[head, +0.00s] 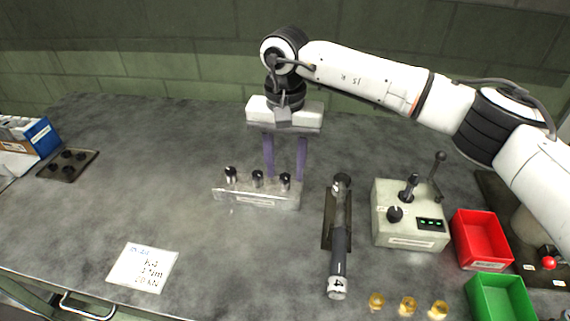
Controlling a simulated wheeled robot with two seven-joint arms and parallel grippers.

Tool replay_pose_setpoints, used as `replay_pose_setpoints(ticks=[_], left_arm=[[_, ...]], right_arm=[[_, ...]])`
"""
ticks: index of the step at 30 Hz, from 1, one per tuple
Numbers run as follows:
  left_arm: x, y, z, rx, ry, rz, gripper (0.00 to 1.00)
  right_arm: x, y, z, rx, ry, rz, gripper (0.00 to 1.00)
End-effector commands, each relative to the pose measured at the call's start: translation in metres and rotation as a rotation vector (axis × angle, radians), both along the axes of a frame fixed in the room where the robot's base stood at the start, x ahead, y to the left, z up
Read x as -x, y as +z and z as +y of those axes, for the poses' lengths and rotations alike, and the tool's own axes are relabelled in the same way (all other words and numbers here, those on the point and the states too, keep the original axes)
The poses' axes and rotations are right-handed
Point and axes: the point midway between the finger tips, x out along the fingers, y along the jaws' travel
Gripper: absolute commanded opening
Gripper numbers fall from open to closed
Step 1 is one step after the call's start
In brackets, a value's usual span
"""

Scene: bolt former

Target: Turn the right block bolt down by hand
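The metal block (256,200) stands mid-table with three dark-topped bolts in a row. The right block bolt (285,183) is at the right end of the row, the middle bolt (257,180) and the left bolt (231,175) beside it. All three stand upright. My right gripper (285,177) points straight down over the block's right end. Its two purple fingers are apart, one to each side of the right bolt in the picture, with a visible gap to it. I cannot tell whether the fingertips are level with the bolt or behind it. My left gripper is not in view.
A torque wrench (339,245) lies right of the block. Beyond it are a control box (408,228) with levers, a red bin (480,240) and a green bin (499,298). Brass pieces (407,306) sit in front. A note card (143,268) lies front left. The table's left middle is clear.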

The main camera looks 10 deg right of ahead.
Motion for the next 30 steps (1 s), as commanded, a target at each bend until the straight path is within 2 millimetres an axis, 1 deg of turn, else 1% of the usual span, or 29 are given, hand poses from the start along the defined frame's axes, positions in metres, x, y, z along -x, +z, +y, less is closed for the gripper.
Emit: replay_pose_setpoints(ticks=[3,9,10,14,15,16,17,25,30], left_arm=[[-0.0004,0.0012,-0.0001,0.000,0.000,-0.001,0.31],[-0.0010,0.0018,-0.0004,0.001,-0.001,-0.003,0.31],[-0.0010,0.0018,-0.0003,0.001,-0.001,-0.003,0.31],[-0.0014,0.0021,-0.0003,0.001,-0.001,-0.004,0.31],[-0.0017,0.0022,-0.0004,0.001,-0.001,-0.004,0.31],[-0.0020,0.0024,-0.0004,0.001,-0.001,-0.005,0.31],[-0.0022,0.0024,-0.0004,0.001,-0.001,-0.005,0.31],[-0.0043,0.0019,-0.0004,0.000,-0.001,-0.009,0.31],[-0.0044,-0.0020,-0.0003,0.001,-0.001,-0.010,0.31]], right_arm=[[0.0003,-0.0044,0.0000,0.000,0.000,0.001,0.38],[0.0001,-0.0047,0.0002,-0.001,0.000,0.000,0.38],[0.0001,-0.0046,0.0002,-0.001,0.000,0.000,0.36],[0.0001,-0.0044,0.0002,-0.001,0.000,0.000,0.14],[0.0001,-0.0044,0.0001,-0.001,0.000,0.000,0.07],[0.0001,-0.0043,0.0001,-0.001,0.000,0.000,0.02],[0.0001,-0.0043,0.0002,-0.001,0.000,0.000,0.00],[0.0000,-0.0044,0.0001,-0.001,-0.023,0.000,0.00],[-0.0003,-0.0047,0.0000,-0.001,-0.094,-0.001,0.00]])
